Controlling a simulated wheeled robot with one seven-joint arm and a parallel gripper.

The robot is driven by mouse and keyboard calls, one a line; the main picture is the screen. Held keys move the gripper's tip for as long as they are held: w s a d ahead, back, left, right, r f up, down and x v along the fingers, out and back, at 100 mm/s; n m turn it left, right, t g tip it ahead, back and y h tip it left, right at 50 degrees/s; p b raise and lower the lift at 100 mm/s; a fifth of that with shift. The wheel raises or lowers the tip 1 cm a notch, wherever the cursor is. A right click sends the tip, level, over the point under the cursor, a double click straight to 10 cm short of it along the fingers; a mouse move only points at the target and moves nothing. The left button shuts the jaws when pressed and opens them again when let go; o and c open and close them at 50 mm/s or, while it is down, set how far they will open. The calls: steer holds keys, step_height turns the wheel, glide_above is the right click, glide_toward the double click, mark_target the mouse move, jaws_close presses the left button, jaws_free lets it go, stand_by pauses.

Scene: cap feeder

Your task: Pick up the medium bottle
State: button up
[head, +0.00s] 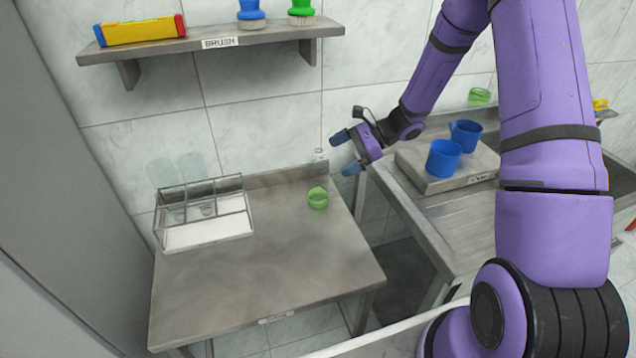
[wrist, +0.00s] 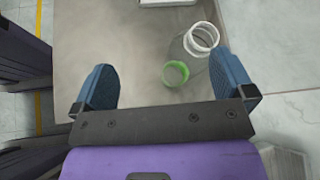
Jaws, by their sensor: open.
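A clear bottle (head: 318,156) with a green band (head: 318,198) low on it stands upright on the steel table (head: 260,270), near its back right corner. Its see-through body is hard to make out. In the wrist view its pale mouth (wrist: 200,38) and green band (wrist: 175,73) show between my blue fingers, closer to the right one. My gripper (head: 346,153) is open and empty, just right of the bottle in the head view. It also shows in the wrist view (wrist: 161,66). Whether a finger touches the bottle I cannot tell.
A divided rack (head: 205,236) with clear vessels stands at the table's back left. A shelf (head: 215,42) with brushes hangs above. At right, blue mugs (head: 444,158) stand on a raised board by a sink counter. The table's front is clear.

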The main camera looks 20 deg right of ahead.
mark_target(321, 184)
steer(key=w+d+f+m+t+y, duration=0.1)
steer(key=w+f+m, duration=0.15)
steer(key=f, duration=0.35)
steer(key=w+d+f+m+t, duration=0.1)
steer(key=f+m+t, duration=0.15)
steer(key=f, duration=0.25)
steer(key=shift+m+g, duration=0.25)
steer(key=shift+m, duration=0.05)
steer(key=shift+f+x, duration=0.2)
steer(key=shift+x, duration=3.35)
steer(key=shift+s, duration=0.15)
steer(key=shift+c, duration=0.2)
steer(key=c, duration=0.9)
